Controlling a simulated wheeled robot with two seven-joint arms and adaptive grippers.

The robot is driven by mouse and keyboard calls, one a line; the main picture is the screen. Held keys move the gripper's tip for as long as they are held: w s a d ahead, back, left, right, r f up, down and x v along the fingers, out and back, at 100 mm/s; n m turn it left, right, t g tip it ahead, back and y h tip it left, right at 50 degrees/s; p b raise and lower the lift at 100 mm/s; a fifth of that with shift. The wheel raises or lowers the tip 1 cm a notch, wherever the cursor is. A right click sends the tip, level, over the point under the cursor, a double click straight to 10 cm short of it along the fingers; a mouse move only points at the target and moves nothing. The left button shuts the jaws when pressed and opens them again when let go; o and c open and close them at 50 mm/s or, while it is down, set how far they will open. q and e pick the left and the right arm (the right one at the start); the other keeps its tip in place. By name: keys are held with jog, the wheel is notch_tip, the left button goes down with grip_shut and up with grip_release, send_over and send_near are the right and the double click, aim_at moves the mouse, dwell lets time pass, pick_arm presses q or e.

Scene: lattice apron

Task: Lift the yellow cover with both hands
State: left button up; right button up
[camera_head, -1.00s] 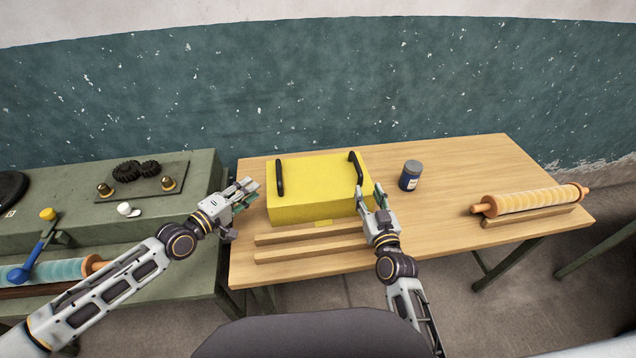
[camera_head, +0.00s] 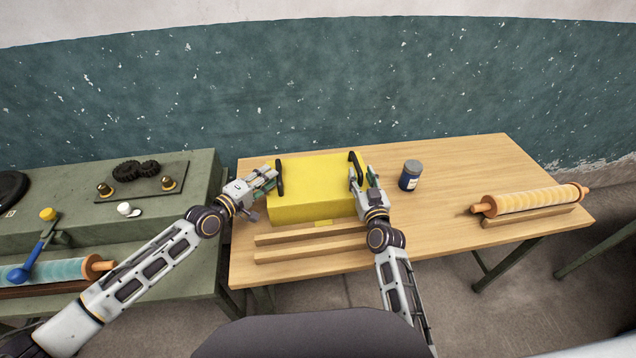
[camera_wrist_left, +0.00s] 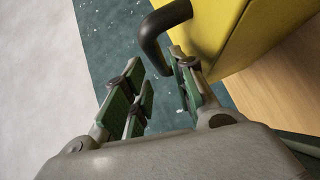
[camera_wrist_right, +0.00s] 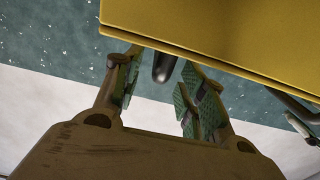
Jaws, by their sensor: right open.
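The yellow cover (camera_head: 315,185) is a box shape resting on the wooden table, with a black handle on each side. My left gripper (camera_head: 270,178) is open at the left handle (camera_head: 280,180). In the left wrist view this handle (camera_wrist_left: 158,32) is just ahead of the fingertips, by the right finger; I cannot tell if they touch. My right gripper (camera_head: 363,177) is open at the right handle (camera_head: 355,162), which it partly hides in the head view. In the right wrist view the right handle (camera_wrist_right: 164,68) shows between the spread fingers.
Wooden strips (camera_head: 312,247) lie on the wooden table (camera_head: 440,215) in front of the cover. A blue jar (camera_head: 410,176) stands to its right. A yellow roller (camera_head: 532,200) rests at far right. A green bench (camera_head: 150,222) with several parts stands at left.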

aim_at(278, 167)
pick_arm(q)
jog(key=shift+x, duration=2.8)
pick_arm(e)
jog(key=shift+w+a, duration=0.2)
jog(key=shift+w, duration=2.6)
pick_arm(q)
jog(key=shift+c, duration=0.2)
pick_arm(e)
jog(key=shift+c, duration=0.3)
pick_arm(q)
jog(key=c, duration=0.5)
pick_arm(e)
jog(key=c, duration=0.5)
pick_arm(q)
grip_shut()
pick_arm(e)
grip_shut()
pick_arm(q)
jog(key=shift+r, duration=0.1)
pick_arm(e)
jog(key=shift+r, duration=0.1)
